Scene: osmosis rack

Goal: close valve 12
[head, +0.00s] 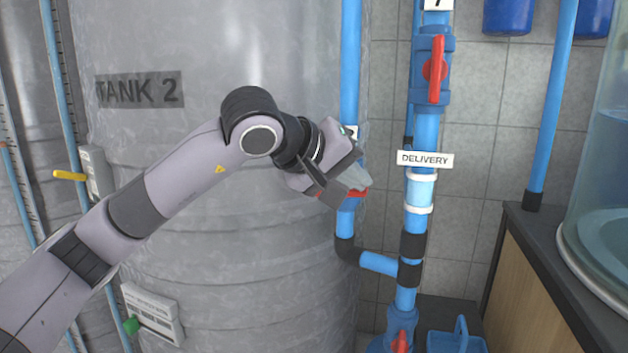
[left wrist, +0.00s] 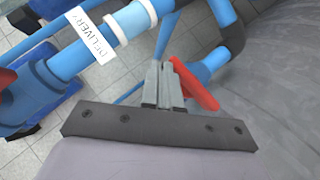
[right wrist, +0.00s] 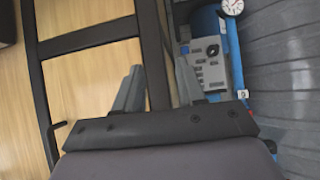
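A red valve handle (head: 357,193) sits on the blue vertical pipe in front of Tank 2, mostly hidden behind my left gripper. The visible part lies roughly crosswise to the pipe. Its number tag (head: 352,131) is mostly covered and unreadable. My left gripper (head: 352,180) is at this handle. In the left wrist view its fingers (left wrist: 165,84) are close together, and the red handle (left wrist: 198,88) slants out beside the right finger, touching or very near it. I see no handle clearly between the fingers. My right gripper (right wrist: 157,90) is open and empty, away from the valve.
A delivery pipe (head: 420,190) with a "DELIVERY" label (head: 425,159) and another red-handled valve (head: 435,70) stands just right. Tank 2 (head: 230,230) is close behind my left arm. A wooden cabinet (head: 530,290) is at the right. A dark frame (right wrist: 90,40) stands near my right gripper.

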